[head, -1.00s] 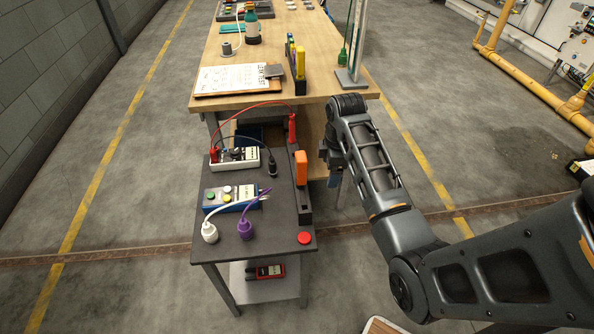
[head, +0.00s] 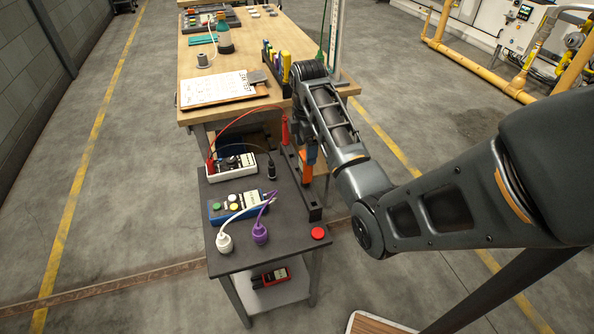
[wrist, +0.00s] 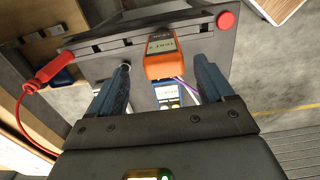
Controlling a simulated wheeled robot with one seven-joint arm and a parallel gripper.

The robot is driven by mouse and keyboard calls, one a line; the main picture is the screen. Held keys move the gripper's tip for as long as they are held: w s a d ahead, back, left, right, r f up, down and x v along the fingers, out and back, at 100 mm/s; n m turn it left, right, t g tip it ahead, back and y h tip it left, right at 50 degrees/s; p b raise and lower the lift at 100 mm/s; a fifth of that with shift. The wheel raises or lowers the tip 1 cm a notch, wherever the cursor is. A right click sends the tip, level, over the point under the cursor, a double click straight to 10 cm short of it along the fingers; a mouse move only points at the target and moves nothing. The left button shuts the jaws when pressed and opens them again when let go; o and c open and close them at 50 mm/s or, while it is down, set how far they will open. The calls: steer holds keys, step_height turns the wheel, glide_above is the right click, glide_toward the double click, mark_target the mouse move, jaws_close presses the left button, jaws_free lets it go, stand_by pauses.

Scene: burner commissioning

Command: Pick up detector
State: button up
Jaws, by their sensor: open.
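An orange handheld device (wrist: 174,55) with a pale label, apparently the detector, stands in a dark slotted rack (wrist: 105,58) on the edge of the cart. In the head view the orange device (head: 306,170) is partly hidden behind my gripper (head: 309,150). In the wrist view my gripper (wrist: 162,75) is open, its two blue-grey fingers apart, with the orange device in view between and beyond the fingertips. The gripper holds nothing. I cannot tell how far the fingertips are from the device.
The dark cart top (head: 280,250) carries a blue box (head: 236,206), a white box (head: 233,167), white and purple plugs and a red button (head: 318,233). A red lead (wrist: 45,75) runs near the rack. A wooden bench (head: 205,118) stands behind.

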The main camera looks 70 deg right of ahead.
mark_target(306, 167)
steer(key=shift+s+a+f+p, duration=0.1)
steer(key=shift+f+p, duration=0.05)
steer(key=shift+f, duration=1.8)
steer(key=shift+s+a+f+p, duration=0.1)
steer(key=shift+f+p, duration=0.05)
steer(key=shift+f, duration=1.75)
steer(key=shift+c, duration=0.5)
steer(key=c, duration=1.1)
steer(key=shift+r, duration=0.1)
